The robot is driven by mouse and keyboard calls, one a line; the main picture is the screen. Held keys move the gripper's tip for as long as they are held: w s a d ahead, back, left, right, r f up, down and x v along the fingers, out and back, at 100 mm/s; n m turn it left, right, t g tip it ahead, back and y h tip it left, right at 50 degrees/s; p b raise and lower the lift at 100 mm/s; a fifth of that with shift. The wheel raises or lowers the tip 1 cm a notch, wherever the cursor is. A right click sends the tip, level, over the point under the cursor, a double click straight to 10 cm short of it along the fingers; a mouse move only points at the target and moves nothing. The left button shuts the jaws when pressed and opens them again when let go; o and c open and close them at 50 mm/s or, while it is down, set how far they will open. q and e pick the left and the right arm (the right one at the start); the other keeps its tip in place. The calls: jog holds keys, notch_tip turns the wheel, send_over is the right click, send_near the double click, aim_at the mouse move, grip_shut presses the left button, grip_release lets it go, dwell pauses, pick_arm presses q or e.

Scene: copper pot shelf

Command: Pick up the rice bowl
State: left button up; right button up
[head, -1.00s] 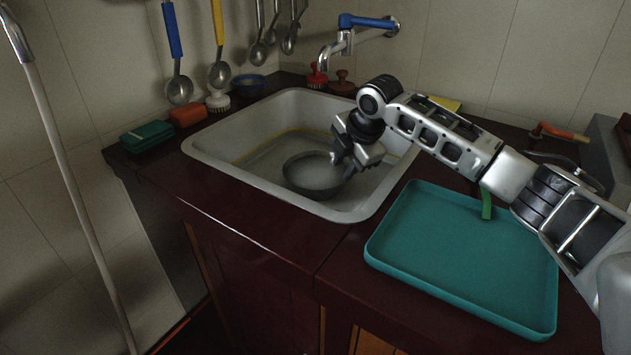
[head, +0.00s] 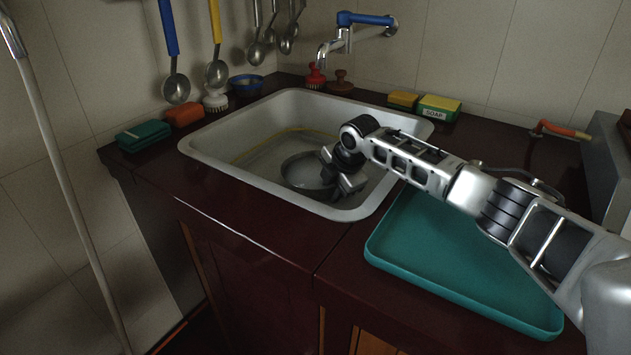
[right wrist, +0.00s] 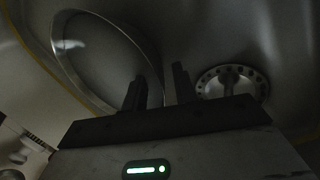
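The rice bowl (head: 303,170) is a dark, round, shallow bowl standing upright in the white sink (head: 215,138). My right gripper (head: 341,176) is in the sink at the bowl's right side and covers part of its right edge. In the right wrist view the bowl (right wrist: 100,55) shows at upper left as a wide rim. My right gripper's two dark fingers (right wrist: 160,90) are apart, with the bowl's near rim running close to the left finger and toward the gap. I cannot tell whether they touch it. My left gripper is not in view.
A round metal drain (right wrist: 232,80) lies right of the fingers. The sink walls surround the gripper, and a blue-handled faucet (head: 345,38) hangs behind. A teal tray (head: 450,255) lies on the counter under my right arm. Soap boxes (head: 438,108) stand behind the sink.

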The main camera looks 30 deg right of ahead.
grip_shut()
jog(key=shift+w+r, duration=0.1)
jog(key=shift+r, duration=0.1)
notch_tip(320, 180, up, 10)
jog(key=shift+f+p, duration=0.1)
jog(key=shift+p, duration=0.6)
